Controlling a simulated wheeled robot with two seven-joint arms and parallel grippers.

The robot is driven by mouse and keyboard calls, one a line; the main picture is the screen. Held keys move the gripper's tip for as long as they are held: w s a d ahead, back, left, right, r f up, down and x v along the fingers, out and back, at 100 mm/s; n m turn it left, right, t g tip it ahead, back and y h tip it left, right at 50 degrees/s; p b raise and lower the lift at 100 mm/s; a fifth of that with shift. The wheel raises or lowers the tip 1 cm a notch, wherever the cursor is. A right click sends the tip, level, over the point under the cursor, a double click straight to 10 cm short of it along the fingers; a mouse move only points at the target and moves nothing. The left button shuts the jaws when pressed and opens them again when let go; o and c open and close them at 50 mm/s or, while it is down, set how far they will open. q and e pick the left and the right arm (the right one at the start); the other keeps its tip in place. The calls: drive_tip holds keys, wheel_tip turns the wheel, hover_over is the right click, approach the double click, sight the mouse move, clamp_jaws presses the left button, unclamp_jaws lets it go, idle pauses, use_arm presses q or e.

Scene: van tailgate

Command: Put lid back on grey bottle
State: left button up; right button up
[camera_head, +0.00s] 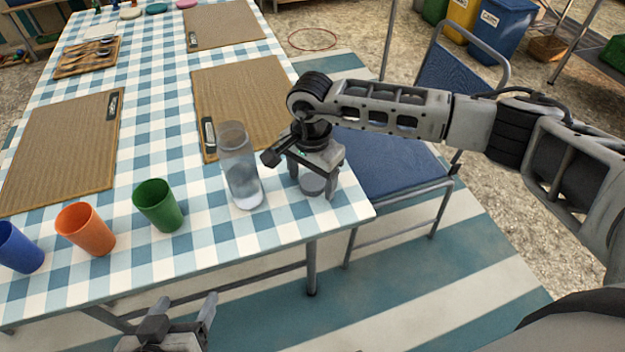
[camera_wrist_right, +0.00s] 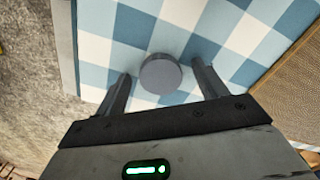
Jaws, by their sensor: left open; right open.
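The grey bottle (camera_head: 241,170) is clear grey and stands upright, without a lid on top, near the table's front right corner. The round grey lid (camera_head: 312,183) lies on the checked tablecloth to the right of the bottle; it also shows in the right wrist view (camera_wrist_right: 160,74). My right gripper (camera_head: 314,180) is open above the lid and points down, with one finger on each side of it. In the right wrist view its fingertips (camera_wrist_right: 159,88) do not appear to touch the lid. My left gripper (camera_head: 181,318) is open and empty, below and in front of the table's front edge.
Green (camera_head: 158,205), orange (camera_head: 86,229) and blue (camera_head: 19,248) cups stand left of the bottle along the front. Brown placemats (camera_head: 243,95) lie behind. A blue chair (camera_head: 392,168) stands close by the table's right edge. The cloth between green cup and bottle is clear.

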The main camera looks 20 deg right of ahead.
sight(311, 182)
drive_tip(key=c, duration=1)
drive_tip(key=shift+c, duration=0.2)
drive_tip(key=shift+r, duration=0.5)
wheel_tip(311, 182, up, 2)
drive_tip(key=shift+r, duration=0.25)
drive_tip(key=s+a+r+b, duration=0.1)
drive_tip(key=s+a+r, duration=0.5)
drive_tip(key=s+r, duration=0.3)
drive_tip(key=s, duration=0.3)
drive_tip(key=shift+s+a+r, duration=0.2)
drive_tip(key=shift+a+r, duration=0.05)
drive_tip(key=shift+a, duration=0.05)
